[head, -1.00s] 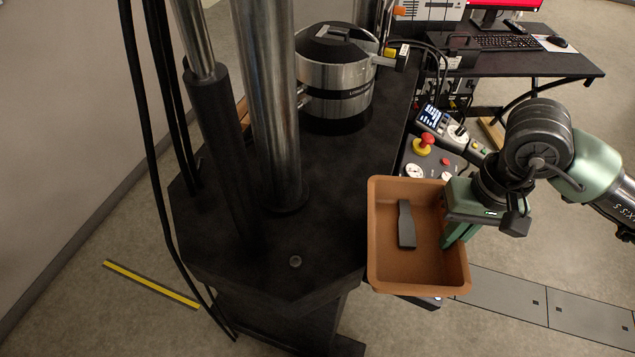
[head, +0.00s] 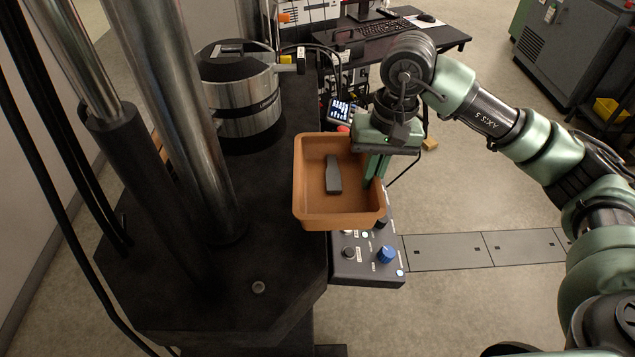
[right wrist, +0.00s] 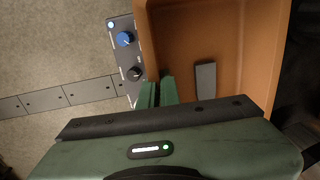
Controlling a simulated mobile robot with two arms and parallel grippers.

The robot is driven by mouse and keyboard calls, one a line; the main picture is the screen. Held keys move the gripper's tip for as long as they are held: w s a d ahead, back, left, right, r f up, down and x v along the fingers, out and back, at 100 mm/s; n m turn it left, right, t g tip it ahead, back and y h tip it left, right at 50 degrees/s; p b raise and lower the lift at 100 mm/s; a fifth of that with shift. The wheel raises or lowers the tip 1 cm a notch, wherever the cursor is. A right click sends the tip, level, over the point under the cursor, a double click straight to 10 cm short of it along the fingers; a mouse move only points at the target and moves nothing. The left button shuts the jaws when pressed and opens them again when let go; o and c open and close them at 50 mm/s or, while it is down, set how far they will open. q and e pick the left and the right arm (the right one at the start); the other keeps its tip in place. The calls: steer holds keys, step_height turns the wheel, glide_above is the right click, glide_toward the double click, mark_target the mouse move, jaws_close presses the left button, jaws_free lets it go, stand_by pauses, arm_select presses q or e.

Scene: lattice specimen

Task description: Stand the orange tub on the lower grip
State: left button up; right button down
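The orange tub (head: 311,208) is an open box with a dark grey flat piece (head: 333,175) lying inside. My right gripper (head: 375,168) is shut on the tub's right wall in the head view and holds it level, seemingly raised, across the black base's right edge. The right wrist view shows the fingers (right wrist: 158,93) at the wall of the tub (right wrist: 222,28), with the grey piece (right wrist: 205,80) inside. The lower grip (head: 246,106) is a silver and black cylinder with a dark top, standing on the base behind and left of the tub. My left gripper is not in view.
Thick metal columns (head: 180,110) rise from the black base (head: 225,305) left of the tub. A control panel (head: 350,262) with a blue knob is beside and partly under the tub. A cable connector (head: 290,60) sticks out right of the lower grip.

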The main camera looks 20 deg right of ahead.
steer(key=p, duration=0.3)
glide_toward(321, 193)
steer(key=f, duration=0.5)
steer(key=shift+w+a+f, duration=0.15)
steer(key=shift+a, duration=0.25)
steer(key=shift+a+f, duration=0.15)
step_height(321, 193, down, 3)
steer(key=shift+r+p, duration=0.1)
steer(key=shift+p, duration=0.7)
steer(key=shift+f, duration=0.3)
steer(key=shift+f+b, duration=0.2)
steer(key=shift+b, duration=0.1)
steer(key=c, duration=1.6)
jaws_free()
steer(key=shift+c, duration=0.2)
